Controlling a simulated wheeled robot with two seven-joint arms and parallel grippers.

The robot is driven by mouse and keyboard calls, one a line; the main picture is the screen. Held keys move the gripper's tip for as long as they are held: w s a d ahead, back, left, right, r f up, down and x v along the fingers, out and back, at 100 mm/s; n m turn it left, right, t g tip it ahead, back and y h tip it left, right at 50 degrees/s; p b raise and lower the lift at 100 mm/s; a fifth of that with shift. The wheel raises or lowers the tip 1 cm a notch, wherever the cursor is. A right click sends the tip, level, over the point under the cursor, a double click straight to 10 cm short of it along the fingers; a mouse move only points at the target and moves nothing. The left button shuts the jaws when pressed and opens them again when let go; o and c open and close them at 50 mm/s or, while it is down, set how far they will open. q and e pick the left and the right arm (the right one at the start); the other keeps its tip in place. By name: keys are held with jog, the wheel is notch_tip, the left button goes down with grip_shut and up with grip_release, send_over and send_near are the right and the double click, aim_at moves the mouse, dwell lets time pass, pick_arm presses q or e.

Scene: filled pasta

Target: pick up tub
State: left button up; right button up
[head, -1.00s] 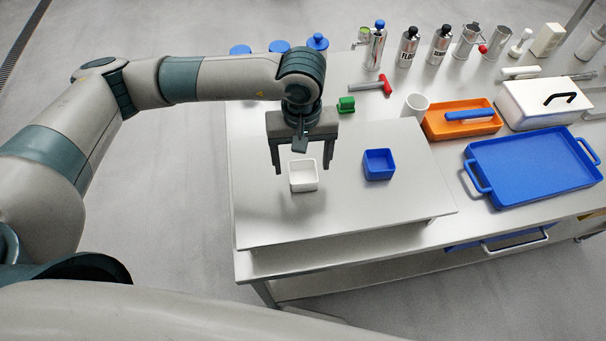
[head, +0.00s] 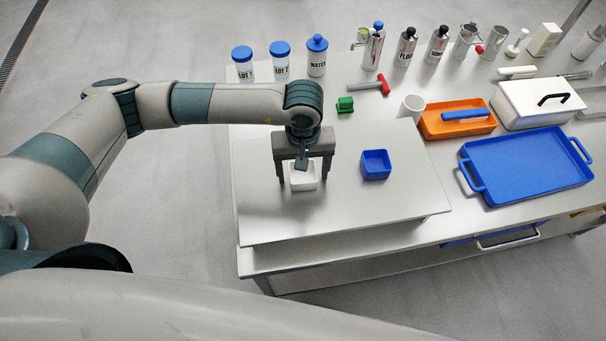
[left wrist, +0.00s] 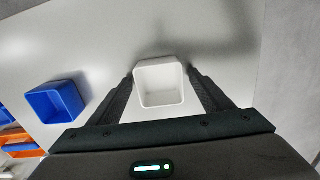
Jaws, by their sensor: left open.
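A small white square tub (head: 304,181) stands upright on the raised grey board (head: 400,210). My left gripper (head: 304,182) is above it, pointing down, with one finger at each side of the tub. In the left wrist view the white tub (left wrist: 161,84) sits between the tips of my open left gripper (left wrist: 165,82), and it looks empty. Whether the fingers touch its walls I cannot tell. A similar blue tub (head: 375,164) stands to the right on the board, also in the left wrist view (left wrist: 56,102). My right gripper is not in view.
Behind the board are a green item (head: 345,104), a red-handled tool (head: 370,86) and a white cup (head: 411,106). An orange tray (head: 432,125) and a blue tray (head: 528,165) lie to the right. Several jars and bottles line the back. The board's front is clear.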

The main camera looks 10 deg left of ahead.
aim_at(307, 177)
pick_arm(q)
jog(key=c, duration=1.1)
jog(key=shift+r, duration=0.1)
jog(key=shift+r+b, duration=0.5)
jog(key=shift+b, duration=0.1)
jog(key=r+b, duration=0.1)
jog(key=r, duration=0.1)
jog(key=d+r+b, duration=0.1)
jog(key=shift+w+b, duration=0.3)
jog(key=shift+w, duration=0.05)
jog(key=shift+w+d+r+b, duration=0.95)
jog(key=shift+d+r, duration=0.2)
jog(key=shift+d, duration=0.3)
jog(key=shift+w+d+r+b, duration=0.9)
jog(key=shift+d+r, duration=0.25)
jog(key=shift+d, duration=0.35)
jog(key=shift+w+d+r+b, duration=0.8)
jog(key=shift+w+d+r, duration=0.3)
jog(key=shift+d, duration=0.35)
jog(key=shift+s, duration=0.1)
